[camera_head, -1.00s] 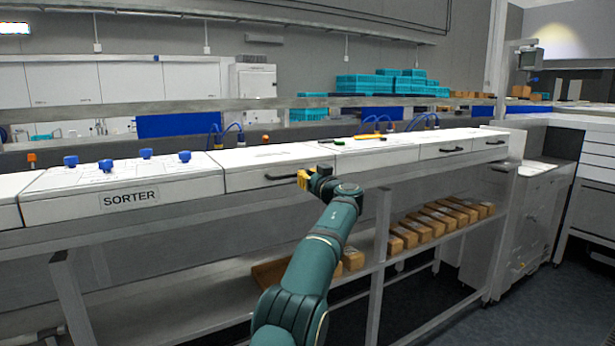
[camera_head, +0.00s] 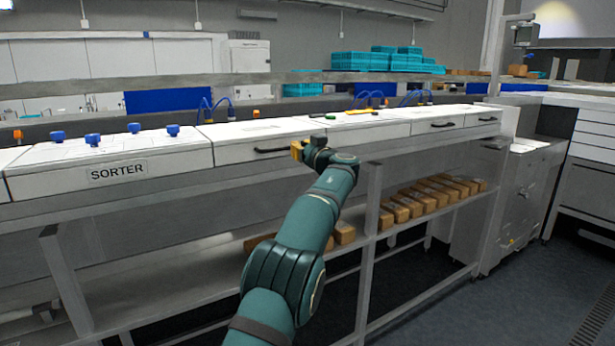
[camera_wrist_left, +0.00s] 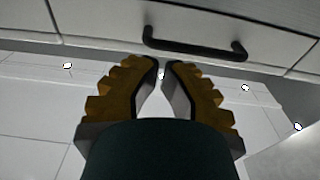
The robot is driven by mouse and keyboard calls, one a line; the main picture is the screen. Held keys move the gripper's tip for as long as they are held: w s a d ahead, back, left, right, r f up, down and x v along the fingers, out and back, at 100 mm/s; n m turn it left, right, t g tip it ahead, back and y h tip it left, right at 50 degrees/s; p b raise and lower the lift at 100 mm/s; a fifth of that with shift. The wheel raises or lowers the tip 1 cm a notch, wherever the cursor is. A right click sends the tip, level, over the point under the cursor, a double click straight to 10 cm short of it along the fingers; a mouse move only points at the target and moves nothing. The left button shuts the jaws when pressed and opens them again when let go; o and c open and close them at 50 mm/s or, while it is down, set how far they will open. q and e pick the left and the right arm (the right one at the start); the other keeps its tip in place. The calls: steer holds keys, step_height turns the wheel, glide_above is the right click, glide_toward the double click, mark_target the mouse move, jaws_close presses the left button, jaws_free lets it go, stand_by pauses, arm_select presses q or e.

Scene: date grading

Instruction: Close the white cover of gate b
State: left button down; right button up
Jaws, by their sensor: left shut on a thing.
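A long white bench has white front panels with black handles. The middle white cover (camera_head: 235,152) has a black handle (camera_head: 271,150); further right are two smaller white covers (camera_head: 427,130) (camera_head: 482,120) with black handles. No gate letter is readable, so I cannot tell which is gate b. My left gripper (camera_head: 297,150) is at the right end of the middle cover's handle. In the left wrist view its ochre fingers (camera_wrist_left: 164,68) are close together just short of a black handle (camera_wrist_left: 195,45) on a pale panel. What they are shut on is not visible. My right gripper is not in view.
The panel marked SORTER (camera_head: 117,171), with blue knobs on top, lies left of the middle cover. Brown boxes (camera_head: 420,200) line the shelf below the bench. A grey post (camera_head: 369,240) stands under the bench. Open floor lies in front on the right.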

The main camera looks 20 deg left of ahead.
arm_select(q)
steer(key=s+d+f+m+g+h, duration=0.1)
steer(key=s+f+m+g+h, duration=0.2)
steer(key=f, duration=1.1)
steer(key=s+d+f+m+g+h, duration=0.1)
steer(key=s+d+f+h, duration=0.3)
steer(key=f, duration=1)
steer(key=s+a+f+m+g+h, duration=0.1)
steer(key=s+f+m+g+h, duration=0.3)
steer(key=f, duration=1)
steer(key=s+d+f+g+h, duration=0.1)
steer(key=s+d+f+h, duration=0.1)
steer(key=s+d+f, duration=0.45)
steer(key=s+d+f+h, duration=0.35)
steer(key=s+f, duration=0.35)
steer(key=s, duration=0.4)
steer(key=s+d+h, duration=0.1)
steer(key=s+d, duration=0.3)
steer(key=s, duration=0.5)
steer(key=s+d+g+h, duration=0.1)
steer(key=s+d, duration=0.3)
steer(key=s, duration=0.6)
steer(key=shift+s+d+r+m+b, duration=0.15)
steer(key=shift+d+m+b, duration=0.15)
steer(key=shift+d+b, duration=0.05)
